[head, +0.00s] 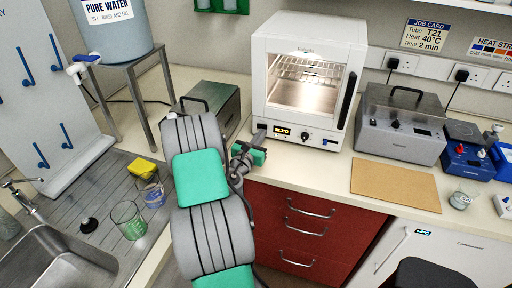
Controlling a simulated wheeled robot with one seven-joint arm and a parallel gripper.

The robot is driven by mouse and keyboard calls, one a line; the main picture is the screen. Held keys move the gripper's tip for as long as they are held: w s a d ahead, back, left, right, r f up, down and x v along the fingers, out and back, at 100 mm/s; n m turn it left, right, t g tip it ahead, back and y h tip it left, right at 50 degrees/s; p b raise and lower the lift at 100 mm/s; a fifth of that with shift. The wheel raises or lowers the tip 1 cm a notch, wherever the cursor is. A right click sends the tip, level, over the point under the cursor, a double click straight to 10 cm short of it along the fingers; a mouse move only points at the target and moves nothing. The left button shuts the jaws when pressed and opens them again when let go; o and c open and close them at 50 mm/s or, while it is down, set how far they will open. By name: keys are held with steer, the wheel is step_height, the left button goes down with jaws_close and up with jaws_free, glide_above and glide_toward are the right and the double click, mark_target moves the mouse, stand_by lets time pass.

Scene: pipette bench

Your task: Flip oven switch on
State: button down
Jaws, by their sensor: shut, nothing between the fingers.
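The white oven (274,92) stands at the back of the bench, its glass door closed and its inside lit, with wire racks showing. Its lower front strip has a small lit display (283,131), a round dark knob (304,136) and a small blue-and-dark part (328,143) near the right end. I cannot tell which part is the switch or what position it is in. My gripper (261,133) is shut and empty by the oven's lower left front corner, left of the display. I cannot tell whether it touches the oven.
A steel water bath (400,127) and a tan board (396,184) are right of the oven. A grey metal box (222,103) stands to its left, behind my arm. Glass beakers (128,219) stand by the sink. Wall sockets (402,63) with black plugs are behind. Bench in front of the oven is narrow.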

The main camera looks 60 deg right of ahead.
steer(key=a+b, duration=0.1)
steer(key=a, duration=0.2)
steer(key=s+a+b, duration=0.1)
steer(key=a, duration=0.3)
steer(key=s+a+b, duration=0.1)
steer(key=a, duration=0.3)
steer(key=shift+s+a+b, duration=0.1)
steer(key=shift+s+b, duration=0.05)
steer(key=shift+b, duration=0.15)
steer(key=shift+s+a+r, duration=0.1)
steer(key=shift+s+a, duration=0.15)
steer(key=shift+a, duration=0.3)
